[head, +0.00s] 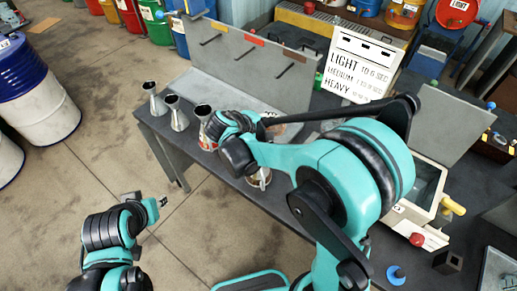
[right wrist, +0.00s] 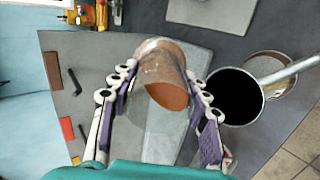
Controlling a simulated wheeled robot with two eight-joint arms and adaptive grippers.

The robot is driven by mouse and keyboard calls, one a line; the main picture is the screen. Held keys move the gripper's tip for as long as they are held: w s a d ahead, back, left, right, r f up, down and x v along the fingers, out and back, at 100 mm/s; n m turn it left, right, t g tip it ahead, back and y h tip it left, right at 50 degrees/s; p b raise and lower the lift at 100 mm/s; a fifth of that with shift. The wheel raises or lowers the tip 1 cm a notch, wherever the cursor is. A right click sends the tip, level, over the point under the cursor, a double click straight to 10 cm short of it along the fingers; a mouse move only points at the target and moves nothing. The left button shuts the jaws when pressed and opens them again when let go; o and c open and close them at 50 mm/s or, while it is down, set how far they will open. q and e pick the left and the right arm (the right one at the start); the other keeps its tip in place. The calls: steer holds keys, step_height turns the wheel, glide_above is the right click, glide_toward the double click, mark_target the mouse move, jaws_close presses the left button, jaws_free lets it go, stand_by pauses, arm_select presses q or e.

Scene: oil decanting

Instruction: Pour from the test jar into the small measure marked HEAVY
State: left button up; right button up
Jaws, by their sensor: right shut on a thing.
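My right gripper (right wrist: 162,100) is shut on the test jar (right wrist: 165,62), a cylinder with a brownish-orange face towards the right wrist camera. In the head view my right gripper (head: 222,128) is near the rightmost of three metal measures (head: 203,112), and the jar is hidden there. That measure has a reddish label whose text I cannot read. The other measures (head: 176,114) (head: 153,99) stand to its left. A round dark-mouthed metal vessel (right wrist: 235,97) is right of the jar in the right wrist view. I cannot tell if liquid is flowing. My left gripper (head: 161,201) is away from the table; its jaws are unclear.
A sign (head: 361,65) lists LIGHT, MEDIUM and HEAVY with times. A grey panel with hooks (head: 255,60) stands behind the measures. A round container (head: 258,179) sits near the table's front edge, partly behind my right arm. A boxy apparatus (head: 428,190) stands at the right.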

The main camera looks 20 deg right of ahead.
steer(key=shift+r, duration=0.15)
steer(key=shift+f+t+h+b, duration=0.2)
steer(key=shift+t+h+b, duration=0.2)
steer(key=shift+h+b, duration=0.3)
steer(key=shift+f+h+b, duration=0.25)
steer(key=shift+h+b, duration=0.05)
steer(key=shift+b, duration=0.55)
steer(key=shift+r+t, duration=0.15)
steer(key=shift+t, duration=0.15)
steer(key=shift+r, duration=0.1)
steer(key=shift+r+t+h+b, duration=0.2)
steer(key=shift+t+h+b, duration=0.2)
steer(key=shift+h+b, duration=0.35)
stand_by(0.5)
steer(key=shift+s+a+f+t+h+b, duration=0.2)
steer(key=shift+f+t+h+b, duration=0.35)
steer(key=shift+b, duration=1.55)
steer(key=shift+s+a+r+t+h+b, duration=0.15)
steer(key=shift+r+t+h+b, duration=0.15)
steer(key=shift+h+b, duration=0.5)
steer(key=shift+w+a+r+t+h+b, duration=0.1)
steer(key=shift+r+t+h+b, duration=0.2)
steer(key=shift+b, duration=0.85)
stand_by(0.6)
